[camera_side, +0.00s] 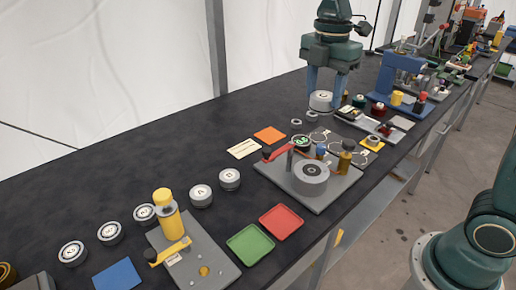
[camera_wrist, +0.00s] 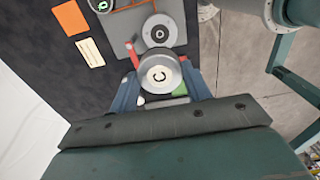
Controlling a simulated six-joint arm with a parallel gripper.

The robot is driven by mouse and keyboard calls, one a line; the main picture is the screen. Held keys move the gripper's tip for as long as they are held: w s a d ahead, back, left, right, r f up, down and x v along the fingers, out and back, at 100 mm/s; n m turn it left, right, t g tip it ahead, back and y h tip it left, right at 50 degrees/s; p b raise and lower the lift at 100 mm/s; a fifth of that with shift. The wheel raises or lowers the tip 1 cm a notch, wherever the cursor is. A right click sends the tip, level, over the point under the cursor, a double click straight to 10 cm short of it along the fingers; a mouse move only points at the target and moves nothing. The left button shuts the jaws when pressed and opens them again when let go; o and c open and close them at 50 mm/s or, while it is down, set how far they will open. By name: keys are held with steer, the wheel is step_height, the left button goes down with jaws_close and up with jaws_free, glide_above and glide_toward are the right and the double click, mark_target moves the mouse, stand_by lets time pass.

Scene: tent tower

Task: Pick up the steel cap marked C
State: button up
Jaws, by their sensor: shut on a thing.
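The steel cap marked C (camera_wrist: 160,76) is a round silver cap with a dark C on its pale top. My gripper (camera_wrist: 161,92) has its blue fingers on both sides of the cap and is shut on it. In the side view the steel cap (camera_side: 321,101) is between the fingertips of my gripper (camera_side: 325,98). It appears above the black table, beyond the grey fixture plate. How far it is off the table is hard to tell.
A grey plate (camera_side: 327,196) with a red lever and a round steel part (camera_side: 311,177) stands nearby. Caps A (camera_side: 201,196) and B (camera_side: 229,179) stand left of it. A blue press (camera_side: 404,90) stands to the right. The table's back left is clear.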

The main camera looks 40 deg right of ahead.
steer(key=shift+r, duration=1.45)
steer(key=shift+a, duration=0.1)
